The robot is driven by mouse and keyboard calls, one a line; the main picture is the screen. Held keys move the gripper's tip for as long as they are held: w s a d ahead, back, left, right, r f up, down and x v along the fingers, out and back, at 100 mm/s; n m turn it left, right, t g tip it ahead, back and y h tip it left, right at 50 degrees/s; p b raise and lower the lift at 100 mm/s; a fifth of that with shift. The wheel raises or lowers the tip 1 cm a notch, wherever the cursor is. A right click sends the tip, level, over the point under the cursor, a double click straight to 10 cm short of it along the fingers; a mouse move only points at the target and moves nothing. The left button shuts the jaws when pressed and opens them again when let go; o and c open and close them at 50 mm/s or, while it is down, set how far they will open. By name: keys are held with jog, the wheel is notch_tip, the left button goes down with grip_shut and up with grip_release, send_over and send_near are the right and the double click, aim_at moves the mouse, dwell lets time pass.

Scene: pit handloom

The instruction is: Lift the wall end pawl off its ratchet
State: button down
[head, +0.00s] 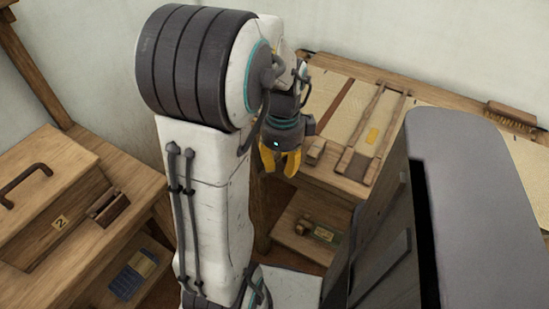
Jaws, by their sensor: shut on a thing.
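My gripper (281,163) points down with yellow fingers, at the near left corner of the wooden loom (328,184). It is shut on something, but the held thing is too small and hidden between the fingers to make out. I cannot pick out the wall end pawl or its ratchet. The arm and the gripper cover part of the loom's left end. A small wooden block (315,151) sits on the loom frame just right of the fingers.
A wooden frame with a yellow label (373,135) lies on the pale cloth. A brush (511,116) lies at the far right. A lower shelf (290,236) holds a wooden tool (304,225). At left are a wooden box (58,222) marked 2 and a blue item (127,284).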

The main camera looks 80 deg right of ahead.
jog(key=shift+s+f, duration=0.35)
jog(key=shift+s, duration=0.05)
dwell(0.4)
jog(key=c, duration=1)
grip_release()
jog(key=shift+s, duration=0.1)
notch_tip(320, 180, up, 12)
dwell(0.3)
